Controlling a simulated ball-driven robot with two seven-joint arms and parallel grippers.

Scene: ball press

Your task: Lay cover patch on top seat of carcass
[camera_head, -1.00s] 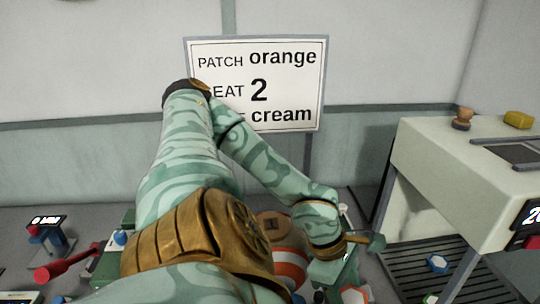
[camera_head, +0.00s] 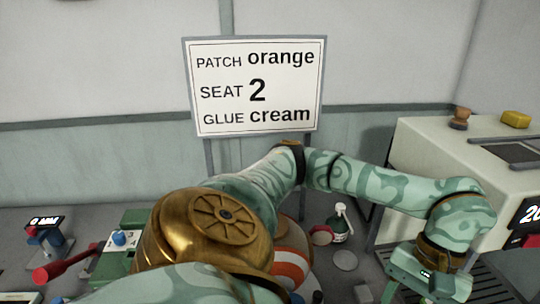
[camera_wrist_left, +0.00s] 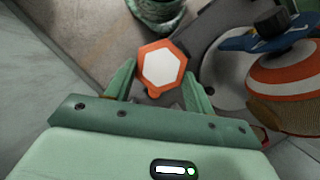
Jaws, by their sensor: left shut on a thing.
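My left gripper (camera_wrist_left: 160,90) is shut on a hexagonal patch (camera_wrist_left: 163,66) with an orange rim and white face, held between its fingertips in the left wrist view. In the head view the left gripper's body (camera_head: 428,282) is at the lower right; its fingertips are not visible there. An orange-and-white striped ball (camera_head: 291,266), which looks like the carcass, sits behind my left arm, mostly hidden. It also shows at the right of the left wrist view (camera_wrist_left: 291,82), apart from the patch. I cannot make out its top seat. My right gripper is not in view.
A sign (camera_head: 255,88) reads patch orange, seat 2, glue cream. A pale press (camera_head: 425,150) is an obstacle at right. A red lever (camera_head: 62,268) is at left.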

